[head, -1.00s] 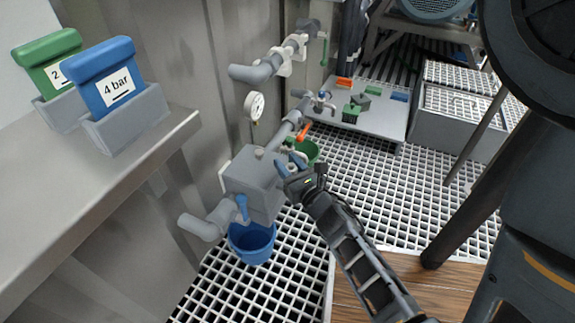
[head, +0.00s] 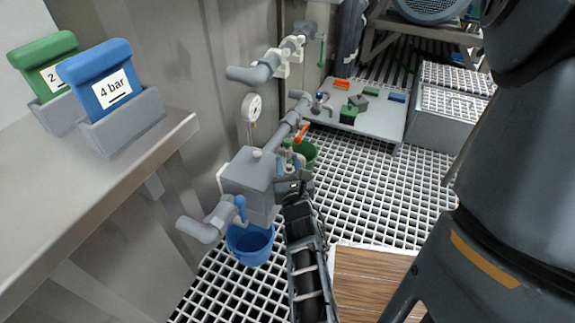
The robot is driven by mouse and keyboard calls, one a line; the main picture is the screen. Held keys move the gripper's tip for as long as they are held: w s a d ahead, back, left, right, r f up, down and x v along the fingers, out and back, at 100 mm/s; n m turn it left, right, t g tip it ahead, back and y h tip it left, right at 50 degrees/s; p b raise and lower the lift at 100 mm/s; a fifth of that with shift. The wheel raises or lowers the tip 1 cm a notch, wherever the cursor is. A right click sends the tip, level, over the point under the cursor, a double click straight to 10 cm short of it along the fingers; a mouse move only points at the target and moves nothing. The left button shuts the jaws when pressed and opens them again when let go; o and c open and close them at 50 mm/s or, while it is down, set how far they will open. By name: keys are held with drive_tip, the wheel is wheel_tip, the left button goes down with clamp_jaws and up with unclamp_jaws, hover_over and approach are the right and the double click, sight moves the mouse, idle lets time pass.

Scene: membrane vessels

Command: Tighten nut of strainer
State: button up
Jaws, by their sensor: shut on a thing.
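The strainer appears as a grey box-shaped body (head: 247,184) on the pipe along the wall, with a small round knob on top. My gripper (head: 288,165) is at its right side, with its blue-tipped fingers close against the pipework. The fingers are shut on a small part there, which appears to be the strainer nut. The fingers and wrist hide most of that part, so I cannot tell how far it is turned.
A blue-handled valve (head: 240,207) is at the strainer's lower left, above a blue bucket (head: 250,243). An orange-handled valve (head: 301,132) and a green bucket (head: 306,153) lie beyond. A pressure gauge (head: 252,107) stands behind. A shelf (head: 90,200) juts out left.

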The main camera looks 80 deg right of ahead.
drive_tip(key=shift+m+g, duration=0.3)
drive_tip(key=shift+g, duration=0.1)
idle(0.4)
drive_tip(key=o, duration=1)
drive_tip(key=shift+c, duration=0.2)
drive_tip(key=shift+a, duration=0.1)
drive_tip(key=p+v, duration=0.1)
drive_tip(key=v, duration=0.6)
drive_tip(key=shift+a+p, duration=0.35)
drive_tip(key=shift+p, duration=0.05)
drive_tip(key=shift+a+f, duration=0.1)
drive_tip(key=shift+f, duration=0.05)
